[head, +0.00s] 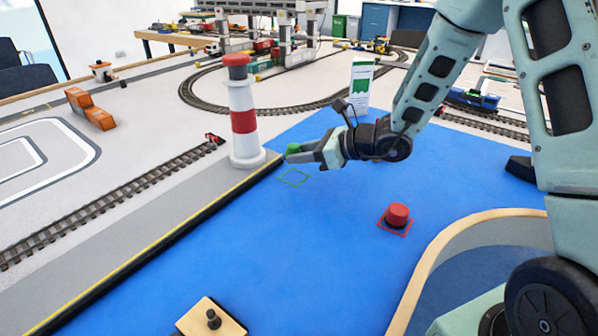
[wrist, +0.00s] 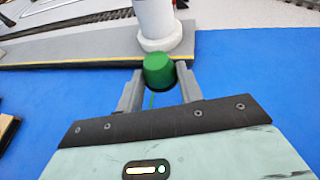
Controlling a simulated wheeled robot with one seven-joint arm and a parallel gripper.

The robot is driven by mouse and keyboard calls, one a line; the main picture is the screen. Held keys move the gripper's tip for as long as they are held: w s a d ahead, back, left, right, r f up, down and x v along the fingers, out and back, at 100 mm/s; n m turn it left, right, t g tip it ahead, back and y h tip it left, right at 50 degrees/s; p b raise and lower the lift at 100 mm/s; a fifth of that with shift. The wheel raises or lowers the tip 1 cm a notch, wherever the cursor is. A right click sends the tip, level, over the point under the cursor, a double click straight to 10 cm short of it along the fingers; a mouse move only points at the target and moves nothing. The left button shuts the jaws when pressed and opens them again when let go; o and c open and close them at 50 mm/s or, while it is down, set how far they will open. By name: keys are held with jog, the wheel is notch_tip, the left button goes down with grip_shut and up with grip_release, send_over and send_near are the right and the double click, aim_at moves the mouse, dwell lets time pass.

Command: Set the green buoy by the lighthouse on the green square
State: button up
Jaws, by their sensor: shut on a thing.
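The green buoy (wrist: 158,72) is held between the two fingers of my gripper (wrist: 158,84) in the wrist view. In the head view my gripper (head: 290,157) reaches left with the green buoy (head: 293,149) at its tip. The white and red lighthouse (head: 243,115) stands on the grey quay just beyond the buoy; its base also shows in the wrist view (wrist: 161,30). The green square (head: 293,177) is an outline on the blue surface, just below the gripper in the head picture. The gap between buoy and surface is hard to tell.
A red buoy (head: 397,214) sits on a red square to the right. The quay's black and yellow edge (head: 150,247) runs along the left of the blue surface. A wooden-rimmed curved piece (head: 440,245) lies at the lower right. The blue area between is clear.

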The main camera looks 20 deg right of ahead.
aim_at(302, 179)
jog(key=shift+f+b, duration=0.3)
jog(key=shift+f, duration=2.25)
jog(key=shift+f, duration=0.2)
jog(key=o, duration=1)
jog(key=shift+r, duration=0.1)
